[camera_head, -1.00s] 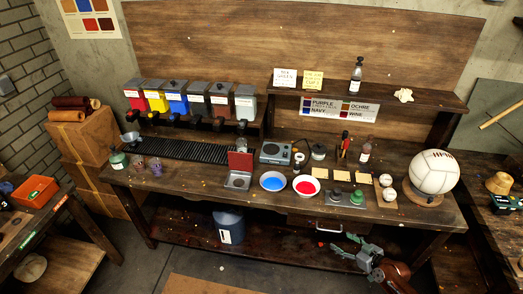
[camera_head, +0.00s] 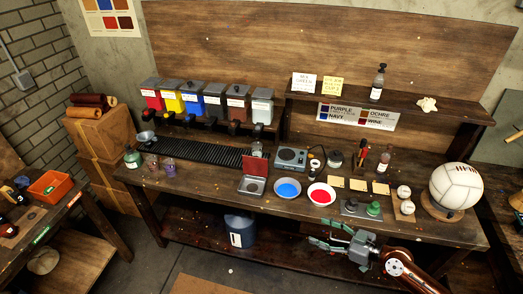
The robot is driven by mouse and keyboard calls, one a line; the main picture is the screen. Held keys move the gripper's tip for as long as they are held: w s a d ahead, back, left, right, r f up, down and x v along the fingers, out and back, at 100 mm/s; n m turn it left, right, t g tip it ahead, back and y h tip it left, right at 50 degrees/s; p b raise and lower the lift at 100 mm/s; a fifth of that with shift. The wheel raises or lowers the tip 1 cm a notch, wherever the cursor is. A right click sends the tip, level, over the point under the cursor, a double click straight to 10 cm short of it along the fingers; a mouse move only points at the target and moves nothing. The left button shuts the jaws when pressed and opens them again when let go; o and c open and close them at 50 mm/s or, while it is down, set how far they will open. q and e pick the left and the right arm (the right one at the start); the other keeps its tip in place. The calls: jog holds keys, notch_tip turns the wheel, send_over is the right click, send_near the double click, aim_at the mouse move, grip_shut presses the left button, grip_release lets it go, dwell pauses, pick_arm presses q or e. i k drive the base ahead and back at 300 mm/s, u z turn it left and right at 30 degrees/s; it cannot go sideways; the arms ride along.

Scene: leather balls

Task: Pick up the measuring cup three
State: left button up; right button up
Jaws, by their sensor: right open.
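My right gripper (camera_head: 318,234) is in front of the bench's front edge, near the lower right. Its fingers point left and are spread, with nothing between them. It is far to the right of the cups and touches neither. My left gripper is not in view.
Blue bowl (camera_head: 287,189) and red bowl (camera_head: 320,194) stand near the front edge, left of the burner-like grey plate (camera_head: 355,208). A white ball (camera_head: 456,186) sits at the right. A blue bucket (camera_head: 240,231) stands below.

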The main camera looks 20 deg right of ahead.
aim_at(257, 146)
jog(key=u, duration=0.05)
jog(key=i, duration=1.9)
